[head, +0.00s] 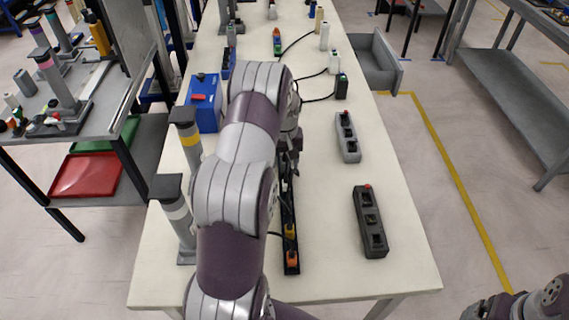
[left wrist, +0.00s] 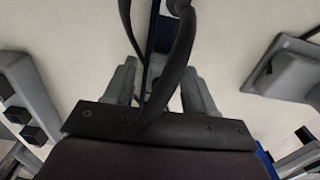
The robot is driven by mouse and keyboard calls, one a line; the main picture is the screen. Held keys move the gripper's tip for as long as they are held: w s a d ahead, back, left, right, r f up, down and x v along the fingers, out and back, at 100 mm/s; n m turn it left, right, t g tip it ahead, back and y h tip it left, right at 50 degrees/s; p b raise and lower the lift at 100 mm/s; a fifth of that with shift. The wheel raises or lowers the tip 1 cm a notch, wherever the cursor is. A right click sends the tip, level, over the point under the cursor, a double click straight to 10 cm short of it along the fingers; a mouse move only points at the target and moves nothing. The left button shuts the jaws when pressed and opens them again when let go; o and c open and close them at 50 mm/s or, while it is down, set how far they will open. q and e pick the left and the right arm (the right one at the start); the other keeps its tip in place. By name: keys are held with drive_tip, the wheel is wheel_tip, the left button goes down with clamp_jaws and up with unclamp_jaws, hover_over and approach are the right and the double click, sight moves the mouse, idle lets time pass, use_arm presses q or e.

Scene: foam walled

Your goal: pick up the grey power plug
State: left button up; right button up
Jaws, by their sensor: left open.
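I cannot make out the grey power plug for certain in either view. A narrow black power strip (head: 290,212) lies along the table, with a yellow plug (head: 290,231) and an orange plug (head: 292,258) at its near end. My left arm and hand hide the strip's far part. My left gripper (head: 289,165) is over that part. In the left wrist view its two grey fingers (left wrist: 159,88) stand apart, pointing at the table, with a dark strip running between them. A thick dark cable crosses close to the camera and hides part of the gap. My right gripper is out of view.
A grey socket block (head: 347,137) and a dark grey one (head: 370,222) lie right of the strip. A blue box (head: 204,100) and two posts with dark tops (head: 188,137) (head: 174,208) stand left of my arm. The table's near right corner is clear.

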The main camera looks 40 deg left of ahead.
use_arm(q)
drive_tip(key=shift+w+f, duration=0.15)
drive_tip(key=shift+f, duration=0.3)
clamp_jaws()
